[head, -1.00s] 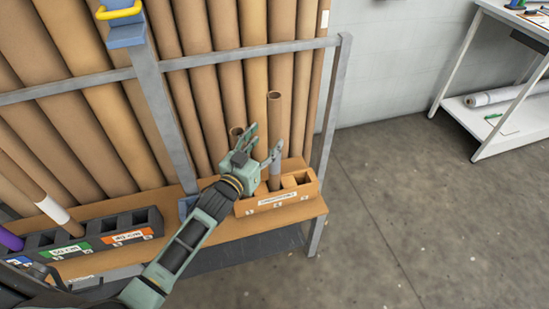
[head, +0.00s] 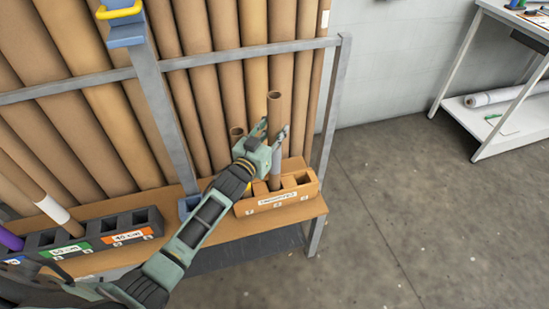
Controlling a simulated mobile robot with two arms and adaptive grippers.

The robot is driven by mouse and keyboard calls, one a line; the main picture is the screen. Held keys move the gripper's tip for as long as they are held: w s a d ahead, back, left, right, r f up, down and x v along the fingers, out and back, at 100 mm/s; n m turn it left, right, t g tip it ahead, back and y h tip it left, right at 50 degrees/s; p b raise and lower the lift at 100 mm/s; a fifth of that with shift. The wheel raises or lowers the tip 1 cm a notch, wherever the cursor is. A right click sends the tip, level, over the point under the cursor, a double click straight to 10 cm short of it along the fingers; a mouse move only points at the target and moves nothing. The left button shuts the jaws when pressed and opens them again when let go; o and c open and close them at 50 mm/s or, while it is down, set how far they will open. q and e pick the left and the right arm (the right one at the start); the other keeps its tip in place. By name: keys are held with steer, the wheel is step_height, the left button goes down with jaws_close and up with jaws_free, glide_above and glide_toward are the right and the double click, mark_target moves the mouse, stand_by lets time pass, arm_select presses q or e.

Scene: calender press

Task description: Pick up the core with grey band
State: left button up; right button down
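The core with grey band (head: 274,108) is a brown cardboard tube with an open top. It stands upright in the orange-brown holder box (head: 290,200) on the rack's shelf, and its grey band (head: 275,183) shows low down. My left gripper (head: 274,128) is at the core's middle, with one finger to its left and one at its right side. The fingers look spread, and contact with the core cannot be made out. The gripper's palm hides part of the core. My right gripper is not in view.
Dark holder boxes (head: 128,222) sit further left, with a white-banded core (head: 52,209). A grey rack post (head: 330,130) is close on the right. Open floor lies beyond it.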

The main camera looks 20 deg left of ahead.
arm_select(q)
jaws_close()
steer(key=shift+r, duration=0.1)
step_height(320, 180, up, 18)
steer(key=p, duration=0.1)
stand_by(0.7)
